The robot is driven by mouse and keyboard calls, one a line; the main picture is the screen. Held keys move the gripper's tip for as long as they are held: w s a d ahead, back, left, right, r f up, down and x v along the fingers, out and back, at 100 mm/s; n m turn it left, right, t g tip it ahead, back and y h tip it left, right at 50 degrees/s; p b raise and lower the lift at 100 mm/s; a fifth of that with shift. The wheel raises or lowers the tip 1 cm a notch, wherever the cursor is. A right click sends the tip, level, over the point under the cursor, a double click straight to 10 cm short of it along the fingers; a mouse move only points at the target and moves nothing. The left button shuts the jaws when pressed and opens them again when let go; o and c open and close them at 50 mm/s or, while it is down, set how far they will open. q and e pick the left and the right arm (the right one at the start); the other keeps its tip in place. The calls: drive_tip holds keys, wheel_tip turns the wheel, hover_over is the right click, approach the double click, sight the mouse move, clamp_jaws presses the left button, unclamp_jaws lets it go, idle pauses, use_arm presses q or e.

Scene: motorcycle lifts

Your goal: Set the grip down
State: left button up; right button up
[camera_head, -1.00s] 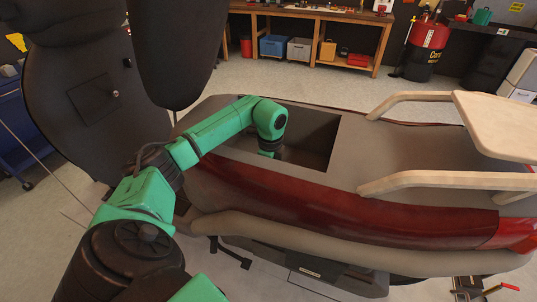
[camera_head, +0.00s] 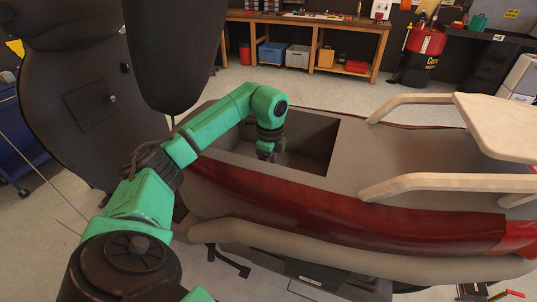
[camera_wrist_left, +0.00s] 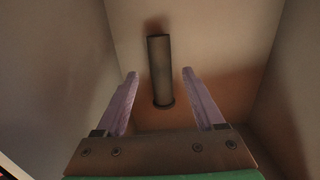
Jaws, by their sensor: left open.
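The grip, a dark cylinder with a small flange at one end (camera_wrist_left: 161,72), rests on the floor of the open box-like compartment (camera_head: 318,150) in the seat of the motorcycle (camera_head: 340,215). In the left wrist view my left gripper (camera_wrist_left: 160,73) is open, with one pale purple finger on each side of the grip in the picture. A gap shows on both sides, and neither finger touches it. In the head view this gripper (camera_head: 265,153) hangs in the left part of the compartment, its fingertips hidden. The grip is hidden there. My right gripper is not in view.
The compartment walls (camera_wrist_left: 60,60) stand close around the gripper. Pale rails (camera_head: 440,182) and a flat panel (camera_head: 505,120) are to the right. A large dark motorcycle part (camera_head: 175,50) rises at the left. A workbench (camera_head: 310,20) stands far behind.

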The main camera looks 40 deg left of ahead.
use_arm(q)
wheel_tip(320, 180, up, 8)
drive_tip(key=shift+d+f, duration=0.15)
idle(0.4)
